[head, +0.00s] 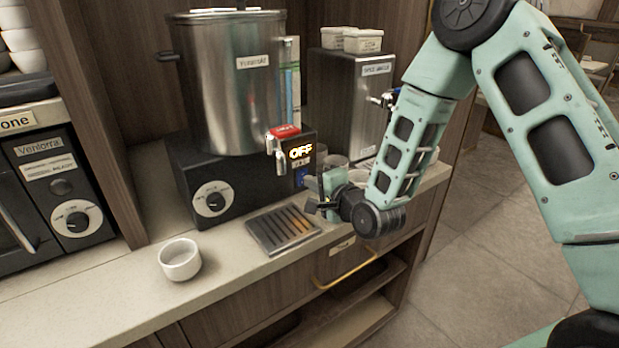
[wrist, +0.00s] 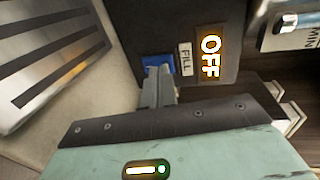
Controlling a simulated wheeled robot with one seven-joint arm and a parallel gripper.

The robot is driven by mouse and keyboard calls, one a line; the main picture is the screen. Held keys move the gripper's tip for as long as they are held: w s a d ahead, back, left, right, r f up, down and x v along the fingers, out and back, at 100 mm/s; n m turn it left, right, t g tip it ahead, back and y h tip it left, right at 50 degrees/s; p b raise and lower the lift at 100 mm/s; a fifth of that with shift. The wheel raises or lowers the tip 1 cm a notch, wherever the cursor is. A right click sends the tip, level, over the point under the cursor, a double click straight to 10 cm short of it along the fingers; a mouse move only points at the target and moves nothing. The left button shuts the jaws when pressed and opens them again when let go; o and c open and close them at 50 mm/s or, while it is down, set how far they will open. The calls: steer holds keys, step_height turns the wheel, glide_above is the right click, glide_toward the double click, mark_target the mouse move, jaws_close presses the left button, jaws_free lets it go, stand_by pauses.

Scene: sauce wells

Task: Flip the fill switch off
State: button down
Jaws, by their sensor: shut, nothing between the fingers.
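The fill switch (wrist: 152,64) is a blue rocker on the dark front panel beside a label reading FILL, seen in the wrist view. It also shows as a small blue patch in the head view (head: 300,177). My gripper (wrist: 160,72) is shut and empty, with its fingertips at the switch and covering part of it. I cannot tell whether they touch it. In the head view my gripper (head: 312,184) is just right of the switch. The lit display (head: 300,152) above the switch reads OFF; it also shows in the wrist view (wrist: 210,55).
The steel urn (head: 238,85) stands on a dark base with a dial (head: 213,199). A slotted drip tray (head: 268,231) lies in front. A white cup (head: 180,262) stands on the counter. A steel dispenser (head: 350,90) and glasses are behind my gripper.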

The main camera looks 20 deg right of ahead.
steer(key=shift+w+a, duration=0.25)
steer(key=shift+w, duration=0.45)
steer(key=shift+w+r, duration=0.2)
steer(key=shift+w, duration=0.15)
steer(key=shift+a, duration=0.1)
steer(key=shift+s, duration=0.1)
